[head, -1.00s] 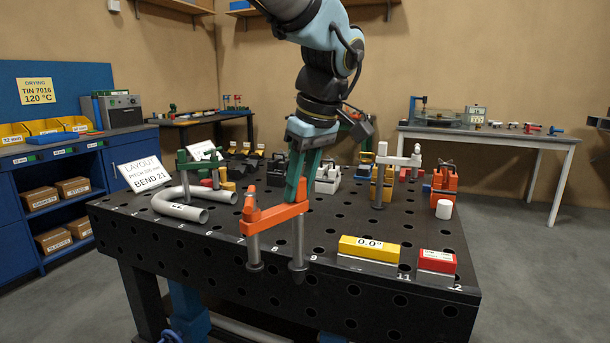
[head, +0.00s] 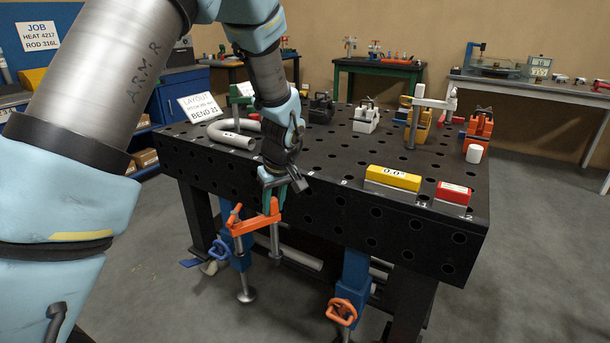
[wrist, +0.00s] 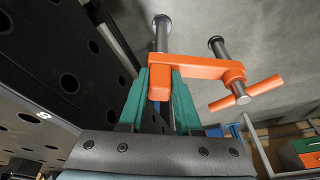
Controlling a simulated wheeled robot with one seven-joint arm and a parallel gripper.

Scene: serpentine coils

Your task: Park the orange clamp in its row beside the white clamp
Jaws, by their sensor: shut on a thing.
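The orange clamp (head: 255,219) hangs upright from my gripper (head: 272,207), in front of the black table's front edge, with its screw and foot below tabletop height. In the wrist view the two teal fingers of my gripper (wrist: 158,98) close on one end of the clamp's orange bar (wrist: 205,67); its orange handle and two grey posts show beyond. The white clamp (head: 430,102) stands upright on the table's right half, beside yellow blocks and well apart from the orange clamp.
The black perforated table (head: 330,160) has small numbers along its front edge. A yellow level block (head: 393,179), a red block (head: 454,193) and a white cylinder (head: 474,154) sit at the right. A bent pipe (head: 232,137) lies at the left.

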